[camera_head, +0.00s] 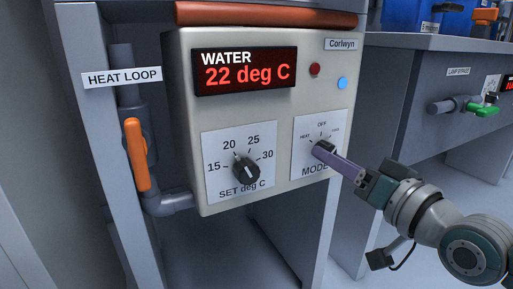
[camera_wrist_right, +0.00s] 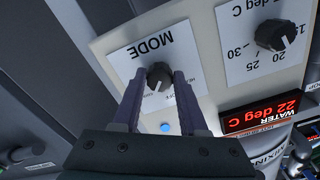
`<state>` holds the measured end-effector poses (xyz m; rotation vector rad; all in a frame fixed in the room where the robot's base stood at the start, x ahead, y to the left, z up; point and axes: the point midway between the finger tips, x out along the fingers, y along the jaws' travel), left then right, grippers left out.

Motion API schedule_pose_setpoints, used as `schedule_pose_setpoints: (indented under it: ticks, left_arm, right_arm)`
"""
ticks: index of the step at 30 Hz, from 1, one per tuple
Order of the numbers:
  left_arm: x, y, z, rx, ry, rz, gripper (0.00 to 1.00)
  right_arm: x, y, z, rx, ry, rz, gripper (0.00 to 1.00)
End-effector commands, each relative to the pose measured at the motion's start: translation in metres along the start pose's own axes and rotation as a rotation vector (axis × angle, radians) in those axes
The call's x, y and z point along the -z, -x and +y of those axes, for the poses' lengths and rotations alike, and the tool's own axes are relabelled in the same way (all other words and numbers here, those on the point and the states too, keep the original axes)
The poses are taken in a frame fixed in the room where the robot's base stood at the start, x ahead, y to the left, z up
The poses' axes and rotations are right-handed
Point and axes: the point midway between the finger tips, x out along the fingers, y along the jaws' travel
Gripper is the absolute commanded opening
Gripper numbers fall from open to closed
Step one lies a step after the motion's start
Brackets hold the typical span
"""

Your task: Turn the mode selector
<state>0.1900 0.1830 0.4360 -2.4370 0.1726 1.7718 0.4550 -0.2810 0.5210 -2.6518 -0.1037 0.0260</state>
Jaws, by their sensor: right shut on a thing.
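The mode selector (camera_head: 321,147) is a dark round knob on the white MODE plate (camera_head: 303,171), at the lower right of the beige Corlwyn control box. The plate carries HEAT on the left, OFF on top and a third, blurred mark on the right. My right gripper (camera_head: 328,154) reaches in from the right, its purple fingers shut on the knob. In the right wrist view, upside down, the knob (camera_wrist_right: 158,72) sits between the two fingertips. Its white pointer line faces down and slightly left there; I cannot tell which mark it meets. My left gripper is not in view.
The SET deg C dial (camera_head: 246,171) is left of the mode plate. The red display (camera_head: 245,71) above reads WATER 22 deg C. An orange lever (camera_head: 137,155) stands on a pipe at the left. A green-handled valve (camera_head: 482,109) is on the right bench.

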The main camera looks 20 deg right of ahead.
Motion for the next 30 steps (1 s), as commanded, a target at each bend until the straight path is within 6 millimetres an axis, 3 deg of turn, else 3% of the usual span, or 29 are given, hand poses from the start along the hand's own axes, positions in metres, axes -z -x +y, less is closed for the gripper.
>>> schedule_pose_setpoints:
  ticks: [9, 25, 26, 30]
  left_arm:
    - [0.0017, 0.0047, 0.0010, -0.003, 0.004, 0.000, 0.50]
    - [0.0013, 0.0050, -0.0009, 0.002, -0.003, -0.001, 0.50]
    - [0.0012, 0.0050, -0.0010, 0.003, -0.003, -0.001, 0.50]
    - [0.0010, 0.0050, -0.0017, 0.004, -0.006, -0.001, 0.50]
  right_arm:
    - [0.0006, 0.0000, -0.0004, 0.000, -0.117, 0.000, 0.00]
    - [-0.0001, 0.0000, -0.0004, 0.000, -0.141, 0.000, 0.00]
    - [-0.0001, 0.0000, -0.0004, 0.000, -0.141, 0.000, 0.44]
    - [-0.0001, 0.0000, -0.0004, 0.000, -0.140, 0.000, 0.60]
